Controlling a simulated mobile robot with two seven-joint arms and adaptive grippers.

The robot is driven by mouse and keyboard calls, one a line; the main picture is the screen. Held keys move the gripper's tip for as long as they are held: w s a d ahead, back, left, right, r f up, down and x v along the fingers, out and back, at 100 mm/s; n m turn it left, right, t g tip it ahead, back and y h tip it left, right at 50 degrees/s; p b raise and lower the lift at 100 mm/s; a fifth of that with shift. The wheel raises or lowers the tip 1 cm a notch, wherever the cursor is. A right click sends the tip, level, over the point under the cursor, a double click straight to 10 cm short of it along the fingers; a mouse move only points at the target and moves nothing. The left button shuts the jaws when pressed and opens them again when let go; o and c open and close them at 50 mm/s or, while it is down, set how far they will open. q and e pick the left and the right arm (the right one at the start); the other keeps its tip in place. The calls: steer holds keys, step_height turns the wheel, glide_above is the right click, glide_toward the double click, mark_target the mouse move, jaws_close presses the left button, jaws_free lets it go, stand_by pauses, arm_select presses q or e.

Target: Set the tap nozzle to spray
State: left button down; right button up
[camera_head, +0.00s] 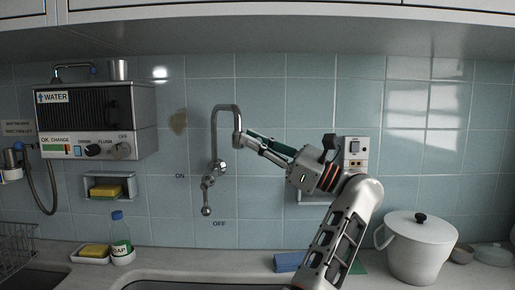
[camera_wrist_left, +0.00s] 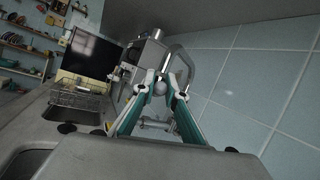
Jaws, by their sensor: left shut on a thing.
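The chrome tap (camera_head: 216,135) comes out of the tiled wall, and its spout arches up and then down to the right. The nozzle (camera_head: 237,141) is at the spout's downward end; it also shows as a round grey end in the left wrist view (camera_wrist_left: 159,87). My left gripper (camera_head: 246,137) reaches it from the right and is shut on the nozzle. In the left wrist view its two green-sided fingers (camera_wrist_left: 160,90) stand on either side of the nozzle. The nozzle's setting cannot be read. My right gripper is not in view.
The tap's lever (camera_head: 207,196) hangs below, between ON and OFF wall labels. A water heater (camera_head: 98,120) is on the wall at left. A soap bottle (camera_head: 120,232) and sponge (camera_head: 95,251) stand at lower left. A white pot (camera_head: 414,250) stands at right. The sink lies below.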

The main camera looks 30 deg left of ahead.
arm_select(q)
steer(key=shift+a, duration=0.15)
stand_by(0.3)
steer(key=c, duration=2.4)
jaws_free()
steer(key=o, duration=0.3)
steer(key=shift+a+f, duration=0.1)
steer(key=shift+a, duration=0.2)
steer(key=shift+d, duration=0.1)
steer(key=shift+d, duration=0.15)
step_height(320, 180, up, 10)
steer(key=shift+r, duration=0.1)
